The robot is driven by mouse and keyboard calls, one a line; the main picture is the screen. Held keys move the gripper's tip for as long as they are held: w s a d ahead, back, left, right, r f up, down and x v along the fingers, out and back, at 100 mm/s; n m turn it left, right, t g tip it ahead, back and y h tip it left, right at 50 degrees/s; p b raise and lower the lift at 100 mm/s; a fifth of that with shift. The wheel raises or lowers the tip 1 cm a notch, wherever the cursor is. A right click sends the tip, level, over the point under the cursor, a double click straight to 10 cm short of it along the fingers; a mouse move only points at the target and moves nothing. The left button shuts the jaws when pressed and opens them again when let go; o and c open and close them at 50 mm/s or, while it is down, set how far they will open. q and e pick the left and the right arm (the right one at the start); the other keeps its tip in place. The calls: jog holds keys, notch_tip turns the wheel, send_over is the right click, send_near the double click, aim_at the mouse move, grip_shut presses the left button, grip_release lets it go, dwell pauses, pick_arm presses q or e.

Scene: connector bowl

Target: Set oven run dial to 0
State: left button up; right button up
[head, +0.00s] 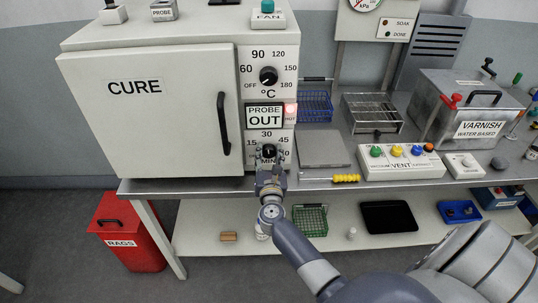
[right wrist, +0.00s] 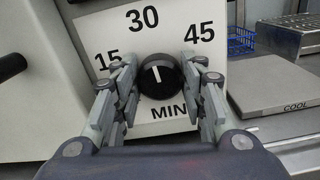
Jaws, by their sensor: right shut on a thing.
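The oven run dial (right wrist: 160,76) is a round black knob on the white CURE oven's front panel, above the letters MIN. Its white mark is close to upright, roughly toward the 30 in the right wrist view. Numbers 15, 30 and 45 show around it; the 0 is hidden. My right gripper (right wrist: 159,78) is shut on this dial, one finger at each side. In the head view the gripper (head: 268,157) reaches the dial (head: 268,149) from below and covers the lower part of the scale. My left gripper is not in view.
Above the dial are a PROBE OUT display (head: 264,116), a lit red lamp (head: 290,114) and a temperature knob (head: 268,76). The oven door (head: 150,115) is closed. A COOL plate (head: 323,150), a blue rack (head: 315,105) and a VENT button box (head: 400,164) stand to the right.

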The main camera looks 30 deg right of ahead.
jog(key=n+p, duration=0.1)
jog(key=n, duration=0.1)
jog(key=shift+n, duration=0.4)
jog(key=n+p, duration=0.1)
jog(key=n, duration=0.2)
jog(key=shift+n, duration=0.3)
jog(key=n+p, duration=0.1)
jog(key=n, duration=0.2)
jog(key=shift+a+n, duration=0.1)
jog(key=shift+n, duration=0.2)
jog(key=n+p, duration=0.1)
jog(key=n, duration=0.2)
jog(key=shift+n, duration=0.3)
jog(key=n+p, duration=0.1)
jog(key=n, duration=0.4)
jog(key=shift+w+n+p, duration=0.1)
jog(key=shift+n+p, duration=0.2)
jog(key=n+p, duration=0.1)
jog(key=n, duration=0.3)
jog(key=shift+f+n, duration=0.15)
jog(key=shift+n, duration=0.15)
jog(key=o, duration=1.1)
jog(key=shift+c, duration=0.2)
